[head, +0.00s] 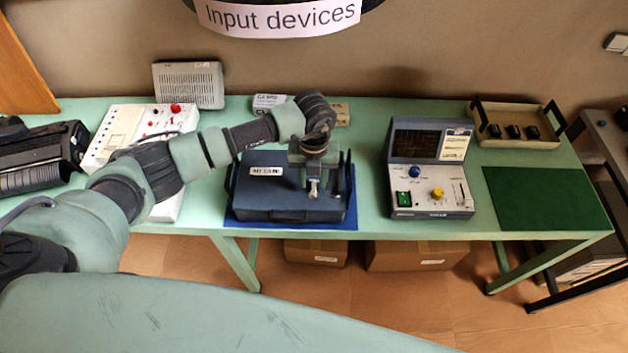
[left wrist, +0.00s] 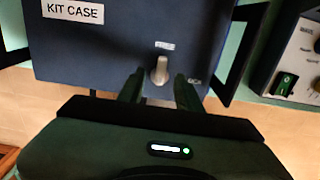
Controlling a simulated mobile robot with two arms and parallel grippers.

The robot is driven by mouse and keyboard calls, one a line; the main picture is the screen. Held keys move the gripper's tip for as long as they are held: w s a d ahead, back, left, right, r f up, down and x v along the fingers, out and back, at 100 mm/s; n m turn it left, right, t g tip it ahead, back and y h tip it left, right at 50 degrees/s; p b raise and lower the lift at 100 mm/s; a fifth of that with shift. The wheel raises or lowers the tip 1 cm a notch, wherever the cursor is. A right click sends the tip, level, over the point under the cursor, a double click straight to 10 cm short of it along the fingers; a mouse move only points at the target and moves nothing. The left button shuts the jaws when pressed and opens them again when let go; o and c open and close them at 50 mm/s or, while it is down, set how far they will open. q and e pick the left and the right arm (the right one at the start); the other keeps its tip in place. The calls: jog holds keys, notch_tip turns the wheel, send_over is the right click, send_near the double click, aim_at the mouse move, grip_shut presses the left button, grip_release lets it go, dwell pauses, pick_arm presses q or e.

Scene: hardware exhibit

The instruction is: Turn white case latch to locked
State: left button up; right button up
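The dark blue kit case (head: 270,199) sits on a blue mat (head: 238,221) on the green table. In the left wrist view the case (left wrist: 110,45) shows a "KIT CASE" label and a white latch (left wrist: 160,70) on its face. The latch stands about upright, under a small white label; another small marking is to its right, too blurred to read surely. My left gripper (left wrist: 159,90) is open, with one dark finger on each side of the latch's lower end, and gaps show. In the head view the left gripper (head: 313,189) is over the case front. My right gripper is not in view.
A grey console (head: 430,204) with a screen and coloured knobs stands right of the case. A green mat (head: 545,200) and a beige tray (head: 515,133) are farther right. A white control panel (head: 125,135) is behind my left arm. Cardboard boxes (head: 405,257) are under the table.

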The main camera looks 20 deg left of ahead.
aim_at(314, 189)
pick_arm(q)
jog(key=shift+f, duration=1.3)
grip_shut()
